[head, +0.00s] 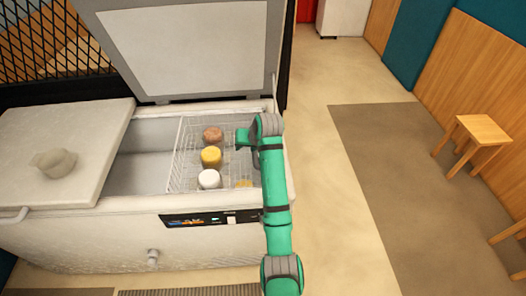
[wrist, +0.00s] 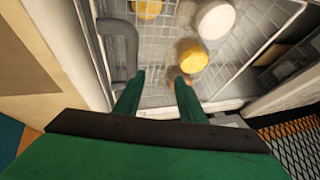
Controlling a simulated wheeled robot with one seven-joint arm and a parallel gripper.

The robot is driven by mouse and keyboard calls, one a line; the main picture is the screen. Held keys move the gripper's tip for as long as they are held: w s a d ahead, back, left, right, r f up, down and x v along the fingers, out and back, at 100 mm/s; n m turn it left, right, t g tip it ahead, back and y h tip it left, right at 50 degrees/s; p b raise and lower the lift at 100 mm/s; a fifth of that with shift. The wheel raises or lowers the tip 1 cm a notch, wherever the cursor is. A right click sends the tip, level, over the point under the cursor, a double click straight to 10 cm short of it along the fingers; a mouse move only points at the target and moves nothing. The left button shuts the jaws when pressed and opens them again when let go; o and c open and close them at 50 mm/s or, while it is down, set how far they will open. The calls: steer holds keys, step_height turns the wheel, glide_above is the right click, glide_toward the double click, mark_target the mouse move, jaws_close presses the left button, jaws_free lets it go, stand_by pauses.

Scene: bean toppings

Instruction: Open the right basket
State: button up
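The right wire basket (head: 178,170) sits inside the right half of a white chest freezer (head: 100,240). It holds a brown round item (head: 212,134), a yellow jar (head: 211,157), a white jar (head: 208,178) and another yellow thing (head: 244,184) partly hidden by my arm. My gripper (head: 243,138) is over the basket's right side. In the wrist view my gripper (wrist: 158,78) has its two green fingers apart with nothing between them. Below them are the basket wires (wrist: 155,60), a yellow jar (wrist: 192,55) and a white jar (wrist: 214,19).
The freezer's right lid (head: 185,45) stands raised behind the basket. The left lid (head: 60,125) is closed with a grey bowl (head: 54,162) on it. A curved grey bar (wrist: 123,40) shows left of my fingers in the wrist view. A wooden stool (head: 480,130) stands at the right.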

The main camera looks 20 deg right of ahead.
steer(key=s+d+r+g, duration=0.2)
steer(key=d, duration=0.3)
steer(key=shift+h, duration=0.3)
steer(key=x, duration=1)
steer(key=shift+w+d, duration=0.1)
steer(key=shift+w, duration=0.25)
jaws_close()
